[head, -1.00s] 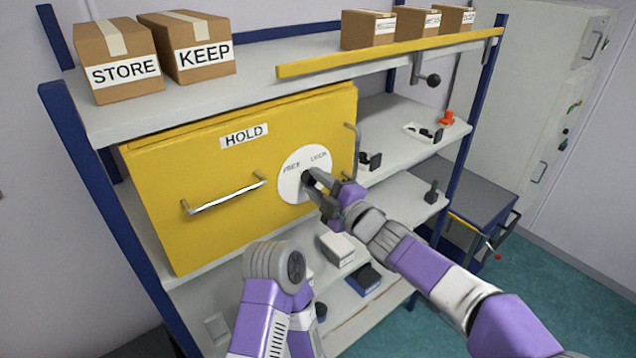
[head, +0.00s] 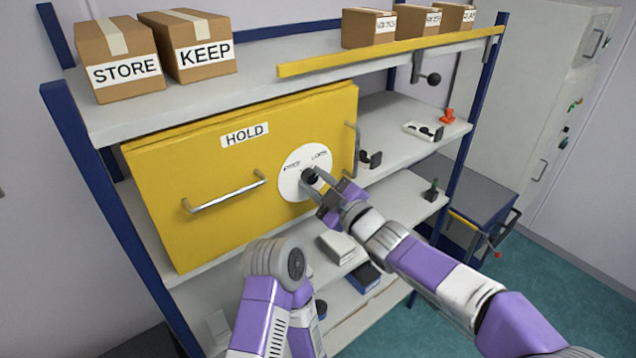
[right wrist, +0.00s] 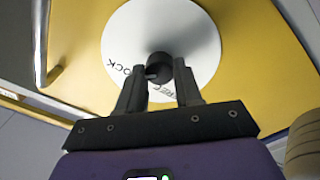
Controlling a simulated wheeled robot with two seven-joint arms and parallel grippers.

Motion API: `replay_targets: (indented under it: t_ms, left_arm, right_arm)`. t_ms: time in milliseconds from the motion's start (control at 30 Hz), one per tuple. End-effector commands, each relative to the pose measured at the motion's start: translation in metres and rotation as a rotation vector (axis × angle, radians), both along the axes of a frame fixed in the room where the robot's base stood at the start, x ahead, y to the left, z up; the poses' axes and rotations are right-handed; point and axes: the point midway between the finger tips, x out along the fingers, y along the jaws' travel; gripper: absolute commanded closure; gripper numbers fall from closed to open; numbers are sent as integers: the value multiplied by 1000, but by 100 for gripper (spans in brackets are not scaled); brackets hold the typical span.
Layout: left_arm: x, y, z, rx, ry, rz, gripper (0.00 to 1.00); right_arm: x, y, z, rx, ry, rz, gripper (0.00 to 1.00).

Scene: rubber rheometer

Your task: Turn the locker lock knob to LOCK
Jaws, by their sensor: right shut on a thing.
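The yellow locker (head: 160,200) stands on the shelf with a HOLD label on its front. A white round dial plate (head: 292,188) sits at the right of its front, with small printed words at upper left and upper right; the upper right one looks like LOCK. The dark lock knob (head: 310,174) is at the dial's centre. My right gripper (head: 319,180) is shut on the knob. In the right wrist view its fingers (right wrist: 159,83) straddle the dark knob (right wrist: 158,63) over the white plate (right wrist: 205,45). The knob's pointing direction is hidden. My left gripper is not in view.
A metal handle (head: 225,196) sticks out left of the dial, and another bar (head: 352,150) at the right edge. Boxes marked STORE (head: 122,72) and KEEP (head: 203,55) stand on the shelf above. A yellow rail with a black ball knob (head: 433,79) is at upper right.

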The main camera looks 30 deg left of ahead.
Motion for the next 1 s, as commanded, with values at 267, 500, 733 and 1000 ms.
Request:
replay_targets:
  t_ms: [267, 500, 733, 1000]
  left_arm:
    - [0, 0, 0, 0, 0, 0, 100]
    - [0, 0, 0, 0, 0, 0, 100]
    - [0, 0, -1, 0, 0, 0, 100]
    - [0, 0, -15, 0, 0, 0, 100]
  right_arm:
    - [0, 0, 1, 3, 2, 1, 63]
    - [0, 0, 1, 2, 0, 0, 40]
    - [-1, -2, 0, 1, 0, -1, 40]
    - [-14, -36, -3, 1, 0, -2, 40]
